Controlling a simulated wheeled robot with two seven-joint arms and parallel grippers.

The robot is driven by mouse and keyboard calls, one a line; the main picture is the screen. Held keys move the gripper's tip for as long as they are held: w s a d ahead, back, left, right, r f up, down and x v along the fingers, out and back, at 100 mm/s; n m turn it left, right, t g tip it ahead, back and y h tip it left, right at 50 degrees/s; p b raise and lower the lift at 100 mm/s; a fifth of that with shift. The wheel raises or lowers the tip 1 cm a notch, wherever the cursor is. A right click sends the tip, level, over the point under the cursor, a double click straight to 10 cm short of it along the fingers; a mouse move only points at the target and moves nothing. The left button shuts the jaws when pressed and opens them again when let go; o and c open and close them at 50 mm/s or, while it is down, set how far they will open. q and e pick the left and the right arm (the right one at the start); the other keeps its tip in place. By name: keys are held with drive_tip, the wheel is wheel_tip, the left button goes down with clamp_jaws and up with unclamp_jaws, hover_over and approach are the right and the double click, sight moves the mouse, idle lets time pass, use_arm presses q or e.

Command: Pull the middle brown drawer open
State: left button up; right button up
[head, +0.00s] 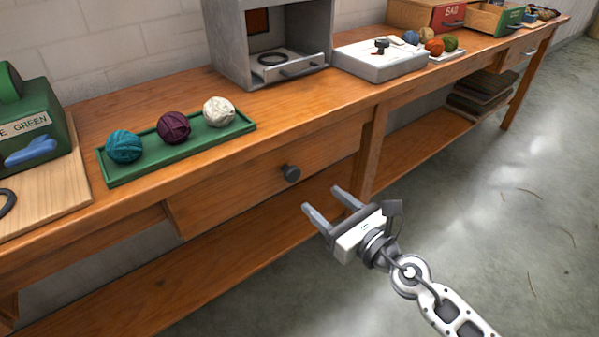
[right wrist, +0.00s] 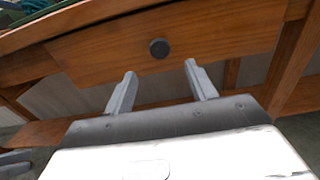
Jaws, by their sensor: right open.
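The brown drawer (head: 262,178) is in the bench front below the green tray, and looks shut. My left gripper is not in the head view.
A green tray (head: 240,127) with teal, purple and cream wool balls stands on the bench above the drawer. A bench leg (head: 369,152) is right of the drawer, and a lower shelf (head: 130,296) runs below. The floor (head: 500,230) at right is clear.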

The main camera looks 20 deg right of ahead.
sight(294, 177)
drive_tip(key=x, duration=0.8)
drive_tip(key=shift+w+a+f, duration=0.1)
drive_tip(key=shift+w+a, duration=0.1)
drive_tip(key=shift+w, duration=0.15)
clamp_jaws()
drive_tip(key=shift+s, duration=0.15)
